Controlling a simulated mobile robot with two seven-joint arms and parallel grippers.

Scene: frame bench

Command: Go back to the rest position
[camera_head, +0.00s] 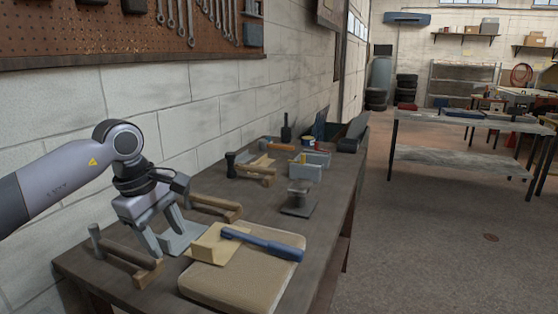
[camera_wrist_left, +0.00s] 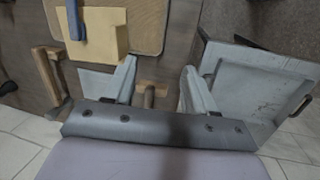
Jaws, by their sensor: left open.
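My left gripper (camera_head: 176,243) hangs low over the near left part of the workbench, its fingers pointing down. The fingers are spread with nothing between their tips. In the left wrist view the same open fingers (camera_wrist_left: 156,84) show, with a wooden tool end (camera_wrist_left: 150,95) visible below and between them. A pale yellow block (camera_head: 211,243) lies beside the gripper on the left end of a tan pad (camera_head: 245,284). A blue-handled tool (camera_head: 262,243) rests across block and pad. The block also shows in the left wrist view (camera_wrist_left: 100,38). My right gripper is out of view.
Wooden clamp-like pieces (camera_head: 130,262) and (camera_head: 216,208) lie either side of the gripper. A grey stand (camera_head: 298,200) and a grey box (camera_head: 306,170) stand farther along the bench. The wall with a pegboard (camera_head: 120,32) runs close on the left. Floor (camera_head: 440,250) is clear at right.

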